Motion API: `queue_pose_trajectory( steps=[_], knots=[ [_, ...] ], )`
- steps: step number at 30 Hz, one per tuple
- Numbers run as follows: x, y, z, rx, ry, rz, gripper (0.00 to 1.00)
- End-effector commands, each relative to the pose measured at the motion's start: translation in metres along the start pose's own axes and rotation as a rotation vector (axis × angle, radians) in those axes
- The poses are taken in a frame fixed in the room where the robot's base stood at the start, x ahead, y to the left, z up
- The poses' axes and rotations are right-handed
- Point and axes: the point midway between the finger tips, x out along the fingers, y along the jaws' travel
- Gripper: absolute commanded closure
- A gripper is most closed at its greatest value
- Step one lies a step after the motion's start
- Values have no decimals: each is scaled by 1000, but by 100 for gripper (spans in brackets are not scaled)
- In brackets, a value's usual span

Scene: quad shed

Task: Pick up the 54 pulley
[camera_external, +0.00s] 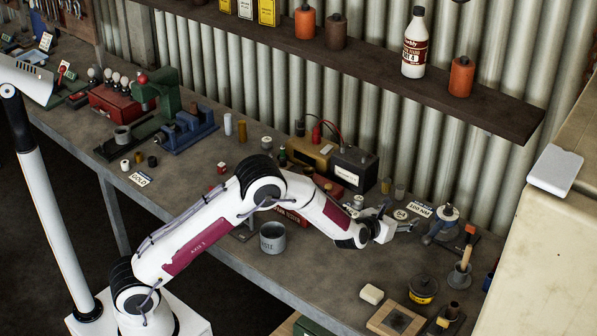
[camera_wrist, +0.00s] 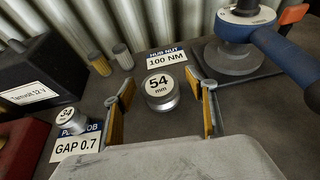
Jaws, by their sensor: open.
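The 54 pulley is a round silver disc marked "54 mm" (camera_wrist: 160,91) on the bench, in the middle of the wrist view. My gripper (camera_wrist: 164,98) is open, with its yellow-lined fingers to the left and right of the pulley and apart from it. Whether the fingertips are level with the pulley cannot be told. In the external view my gripper (camera_external: 396,220) is low over the right part of the bench. A smaller silver disc marked 34 (camera_wrist: 73,118) lies to the left in the wrist view.
A card reading "100 NM" (camera_wrist: 167,58) lies just behind the pulley. A blue-handled tool (camera_wrist: 268,45) stands close on the right. Two small cylinders (camera_wrist: 110,60) and a black battery (camera_wrist: 35,72) are at the left. The corrugated wall (camera_external: 440,140) and shelf (camera_external: 350,50) are behind.

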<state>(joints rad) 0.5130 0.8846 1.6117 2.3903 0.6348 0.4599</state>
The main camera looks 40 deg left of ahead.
Motion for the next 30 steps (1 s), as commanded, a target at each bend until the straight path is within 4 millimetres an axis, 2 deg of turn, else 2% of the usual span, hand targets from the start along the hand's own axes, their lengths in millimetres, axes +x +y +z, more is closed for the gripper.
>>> queue_pose_trajectory(
  steps=[12,17,18,30],
  knots=[
    [0,0,0,0,0,0,43],
    [0,0,0,0,0,0,85],
    [0,0,0,0,0,0,89],
    [-1,0,3,0,-1,0,89]
  ],
)
